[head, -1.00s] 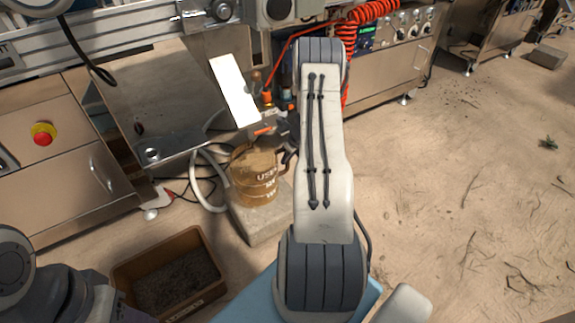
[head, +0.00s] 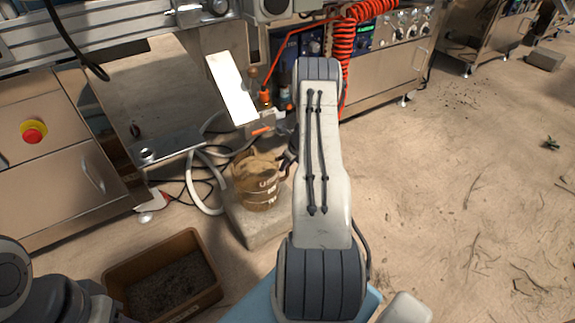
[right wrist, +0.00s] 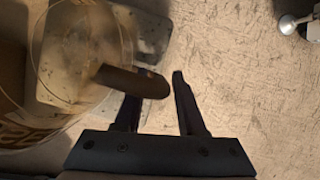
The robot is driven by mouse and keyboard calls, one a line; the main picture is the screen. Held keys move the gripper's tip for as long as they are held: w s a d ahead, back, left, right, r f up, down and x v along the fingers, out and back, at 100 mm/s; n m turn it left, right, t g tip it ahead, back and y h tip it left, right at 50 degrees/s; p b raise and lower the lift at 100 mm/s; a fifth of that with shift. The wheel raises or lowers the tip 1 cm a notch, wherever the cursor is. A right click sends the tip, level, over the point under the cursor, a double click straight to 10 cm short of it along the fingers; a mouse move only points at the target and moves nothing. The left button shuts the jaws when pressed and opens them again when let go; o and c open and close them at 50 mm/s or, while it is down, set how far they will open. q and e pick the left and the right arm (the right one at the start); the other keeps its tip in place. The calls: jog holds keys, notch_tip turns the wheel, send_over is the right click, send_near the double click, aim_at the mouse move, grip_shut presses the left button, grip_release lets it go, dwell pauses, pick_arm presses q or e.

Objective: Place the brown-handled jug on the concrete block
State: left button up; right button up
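The amber jug (head: 258,190) with dark lettering stands on the grey concrete block (head: 258,232), left of my right forearm in the head view. In the right wrist view the jug (right wrist: 70,70) fills the left side, with the block (right wrist: 152,35) under it. Its brown handle (right wrist: 125,79) points right and overlaps the left finger. My right gripper (right wrist: 157,86) is open, its fingers apart, with the handle's end near the tips and a gap to the right finger. In the head view my forearm mostly hides this gripper. My left gripper is out of view.
A brown crate of soil (head: 163,305) stands on the floor left of the block. A steel machine with a white plate (head: 232,88), hoses and cables rises close behind the jug. The floor at right is mostly clear.

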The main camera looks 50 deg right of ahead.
jog(key=shift+r, duration=0.15)
jog(key=p+v, duration=0.6)
jog(key=v, duration=0.6)
